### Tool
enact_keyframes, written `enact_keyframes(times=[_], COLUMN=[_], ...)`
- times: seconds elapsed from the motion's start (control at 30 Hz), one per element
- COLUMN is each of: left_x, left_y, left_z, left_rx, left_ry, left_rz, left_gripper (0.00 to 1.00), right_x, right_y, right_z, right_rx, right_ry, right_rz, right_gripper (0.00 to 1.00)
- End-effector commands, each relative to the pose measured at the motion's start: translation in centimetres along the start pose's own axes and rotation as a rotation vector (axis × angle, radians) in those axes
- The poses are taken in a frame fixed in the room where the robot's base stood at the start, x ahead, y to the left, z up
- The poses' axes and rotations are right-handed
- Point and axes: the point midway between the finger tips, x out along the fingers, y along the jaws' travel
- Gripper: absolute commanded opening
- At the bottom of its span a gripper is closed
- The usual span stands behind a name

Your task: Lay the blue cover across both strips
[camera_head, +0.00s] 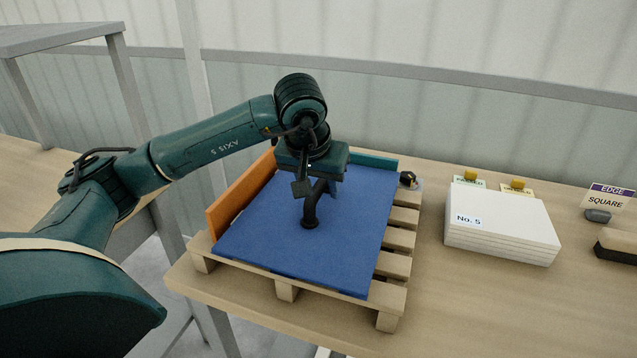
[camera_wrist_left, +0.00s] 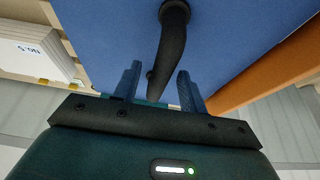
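The blue cover (camera_head: 268,235) lies flat on a wooden pallet (camera_head: 405,240). It also fills the top of the left wrist view (camera_wrist_left: 110,35). A black handled tool (camera_head: 309,218) stands on the cover near its middle; its curved handle (camera_wrist_left: 168,50) rises toward my left gripper. My left gripper (camera_head: 318,188) is over the cover, at the top of the handle. In the left wrist view its blue fingers (camera_wrist_left: 158,88) are apart, with the handle's end between them and gaps showing on both sides. No separate strips show under the cover. My right gripper is out of view.
An upright orange board (camera_head: 228,205) edges the cover on the left and a teal board (camera_head: 373,160) at the back. A white stack labelled No. 5 (camera_head: 500,222) lies right of the pallet. A small dark object (camera_head: 408,180) sits near the pallet's back right corner.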

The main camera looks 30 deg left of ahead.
Motion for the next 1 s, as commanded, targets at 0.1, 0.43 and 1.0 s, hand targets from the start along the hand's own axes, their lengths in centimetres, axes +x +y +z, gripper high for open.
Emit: enact_keyframes(times=[0.1,0.43,1.0], left_x=[0.1,-1.2,-12.3], left_y=[0.0,0.0,0.0], left_z=[0.0,0.0,0.0], left_rx=[0.000,0.002,0.001], left_ry=[-0.002,0.000,0.001], left_rz=[-0.001,0.001,0.000], left_gripper=[0.45,0.45,0.45], right_x=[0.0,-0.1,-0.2], right_y=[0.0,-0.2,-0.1], right_z=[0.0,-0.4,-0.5], right_rx=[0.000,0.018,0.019], right_ry=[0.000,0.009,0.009], right_rz=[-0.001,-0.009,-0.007], right_gripper=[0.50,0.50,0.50])
